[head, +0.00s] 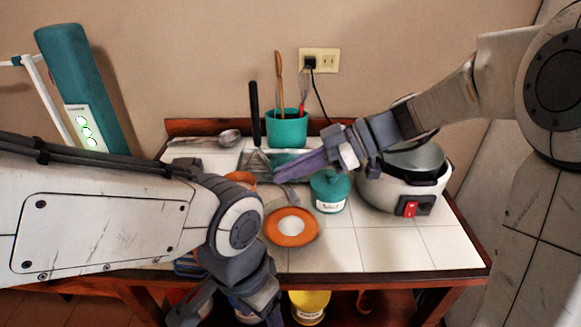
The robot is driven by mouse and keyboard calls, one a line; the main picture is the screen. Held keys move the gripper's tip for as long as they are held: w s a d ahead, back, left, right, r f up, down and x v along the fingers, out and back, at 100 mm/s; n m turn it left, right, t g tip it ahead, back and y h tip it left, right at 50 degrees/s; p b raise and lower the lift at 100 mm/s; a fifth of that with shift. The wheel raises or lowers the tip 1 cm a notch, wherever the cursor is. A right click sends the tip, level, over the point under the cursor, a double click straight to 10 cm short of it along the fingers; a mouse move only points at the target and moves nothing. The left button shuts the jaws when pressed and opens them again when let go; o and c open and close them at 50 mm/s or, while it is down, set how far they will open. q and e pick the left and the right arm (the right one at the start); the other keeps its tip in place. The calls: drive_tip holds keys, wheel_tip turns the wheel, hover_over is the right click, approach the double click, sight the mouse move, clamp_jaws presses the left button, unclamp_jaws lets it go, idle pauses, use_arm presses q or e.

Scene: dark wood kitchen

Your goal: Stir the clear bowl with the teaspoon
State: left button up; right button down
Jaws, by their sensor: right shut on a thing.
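My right gripper (283,172) reaches in from the right with its purple fingers pointing left. It is shut on a thin item at its tips, which looks like the teaspoon, mostly hidden by the fingers. Below the tips is a see-through shape that looks like the clear bowl (272,197), behind the orange plate. I cannot tell whether the spoon touches the bowl. My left gripper (232,308) hangs at the table's front edge, its fingers spread and empty.
An orange plate (290,240) lies mid-table. A teal lidded jar (330,190) and a rice cooker (380,190) stand right. A teal utensil pot (287,131) stands at the back, a metal ladle (230,137) back left. The front-right tiles (395,250) are clear.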

sight(298, 199)
wheel_tip(298, 199, down, 3)
drive_tip(key=shift+f+b, duration=0.2)
drive_tip(key=shift+b, duration=0.25)
wheel_tip(298, 199, down, 5)
drive_tip(key=b, duration=0.6)
drive_tip(key=shift+r, duration=0.1)
drive_tip(key=shift+w+b, duration=0.15)
drive_tip(key=shift+b, duration=0.15)
